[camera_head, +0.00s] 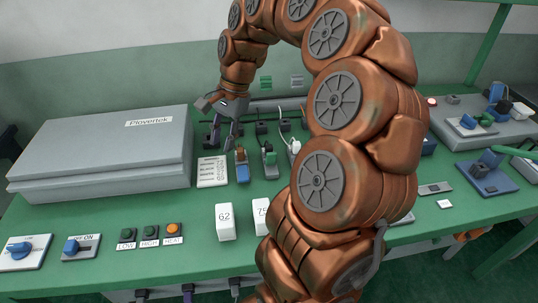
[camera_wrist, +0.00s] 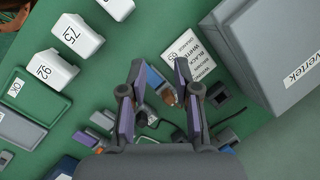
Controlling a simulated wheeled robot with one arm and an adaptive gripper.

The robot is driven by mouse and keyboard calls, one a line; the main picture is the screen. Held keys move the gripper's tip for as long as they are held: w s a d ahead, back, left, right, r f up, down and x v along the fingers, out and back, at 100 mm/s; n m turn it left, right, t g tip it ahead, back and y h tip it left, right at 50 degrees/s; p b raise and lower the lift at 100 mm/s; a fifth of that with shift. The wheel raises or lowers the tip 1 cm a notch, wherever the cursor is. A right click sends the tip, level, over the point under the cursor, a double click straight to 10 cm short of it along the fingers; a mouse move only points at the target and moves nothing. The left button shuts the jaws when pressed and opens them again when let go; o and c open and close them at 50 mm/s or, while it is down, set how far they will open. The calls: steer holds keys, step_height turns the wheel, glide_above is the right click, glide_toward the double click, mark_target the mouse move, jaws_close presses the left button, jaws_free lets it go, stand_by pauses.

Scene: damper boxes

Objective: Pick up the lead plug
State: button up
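My gripper (camera_head: 221,138) points down over the back of the green bench, just right of the grey case. In the wrist view my gripper (camera_wrist: 159,72) is open, its two fingers apart with nothing held. A brown plug (camera_head: 240,155) sits at a blue block (camera_head: 242,174), right of my gripper and apart from it. In the wrist view the brown plug (camera_wrist: 168,96) shows between the fingers, below them. A green-grey block (camera_head: 269,158) and a white plug (camera_head: 294,147) stand farther right. I cannot tell which of these is the lead plug.
A grey Plovertek case (camera_head: 100,150) stands close on the left. A card with colour names (camera_head: 213,172) lies in front of my gripper. Black sockets and leads (camera_head: 262,127) line the back.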

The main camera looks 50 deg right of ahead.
steer(key=w+d+f+m+t, duration=0.1)
steer(key=d+f+m, duration=0.3)
steer(key=d, duration=0.5)
steer(key=m+b, duration=0.2)
steer(key=m, duration=0.4)
glide_toward(269, 146)
step_height(269, 146, down, 3)
steer(key=shift+t, duration=0.3)
steer(key=shift+a+p+x, duration=0.15)
steer(key=shift+p+x, duration=0.4)
steer(key=shift+x, duration=1.25)
steer(key=shift+a+p+x, duration=0.2)
steer(key=shift+p+x, duration=0.3)
steer(key=shift+x, duration=1.35)
steer(key=shift+w+r, duration=0.1)
steer(key=shift+r, duration=0.05)
steer(key=c, duration=0.5)
steer(key=shift+c, duration=0.2)
